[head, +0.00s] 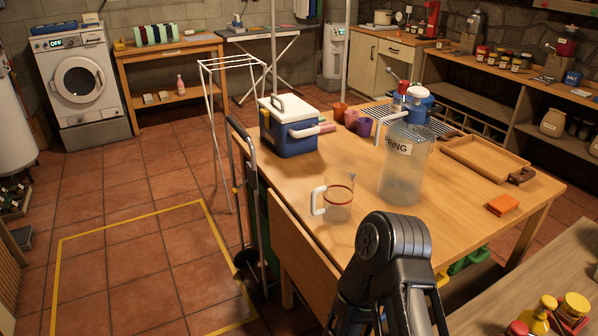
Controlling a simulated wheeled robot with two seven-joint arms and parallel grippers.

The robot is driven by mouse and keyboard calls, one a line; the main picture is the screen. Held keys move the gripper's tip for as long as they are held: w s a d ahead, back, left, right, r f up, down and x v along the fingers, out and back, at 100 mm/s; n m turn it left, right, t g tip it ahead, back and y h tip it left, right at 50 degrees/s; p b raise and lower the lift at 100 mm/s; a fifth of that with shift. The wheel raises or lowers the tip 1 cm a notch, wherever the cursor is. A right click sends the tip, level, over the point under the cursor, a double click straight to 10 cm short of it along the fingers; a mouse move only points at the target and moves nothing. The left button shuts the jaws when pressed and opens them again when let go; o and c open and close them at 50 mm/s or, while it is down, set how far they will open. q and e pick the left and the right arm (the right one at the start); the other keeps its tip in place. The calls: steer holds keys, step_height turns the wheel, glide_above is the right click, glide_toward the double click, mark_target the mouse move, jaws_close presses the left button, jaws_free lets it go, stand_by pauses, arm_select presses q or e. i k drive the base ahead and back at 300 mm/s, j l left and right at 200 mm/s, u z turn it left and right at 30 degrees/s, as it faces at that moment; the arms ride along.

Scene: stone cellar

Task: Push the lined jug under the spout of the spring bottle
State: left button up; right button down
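The lined jug (340,211) is clear, with a red-brown line around it and a white handle on its left side. It stands upright on the wooden table (350,170), near the front edge. The spring bottle (402,182) is a large translucent cylinder with a white "SPRING" label. It stands to the right of the jug and farther back, with a gap of bare table between them. One black arm of mine rises at the bottom, in front of the table's near edge. Neither gripper shows.
A blue and white cooler (288,128) stands at the table's left. Purple and orange cups (364,127) stand behind the bottle. A wooden tray (470,152) and an orange block (503,204) lie at the right. A hand truck (256,220) stands beside the table's left edge.

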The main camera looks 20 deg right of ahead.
mark_target(338, 188)
steer(key=i+l+u, duration=0.15)
steer(key=i, duration=0.3)
steer(key=i+l+u, duration=0.1)
steer(key=i+l, duration=0.2)
steer(key=i, duration=0.15)
